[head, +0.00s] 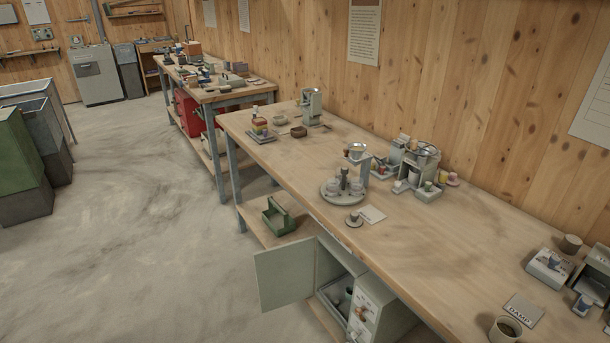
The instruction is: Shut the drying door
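A pale grey-green door (285,274) stands swung open under the near workbench, sticking out to the left past the bench's front edge. It belongs to a low cabinet (331,264) below the bench top. The open front shows a tray (326,296) with dark and grey items in it; part of the interior is hidden by the bench top. I cannot read any label that names this as the drying door. Neither of my grippers is in view.
The workbench (440,258) carries a round tray (345,190), small machines, a cup (505,329) and a "DAMP" card (523,310). A pale drawer unit (372,308) sits right of the open cabinet. A green carrier (278,216) is on the lower shelf. The floor left of the door is clear.

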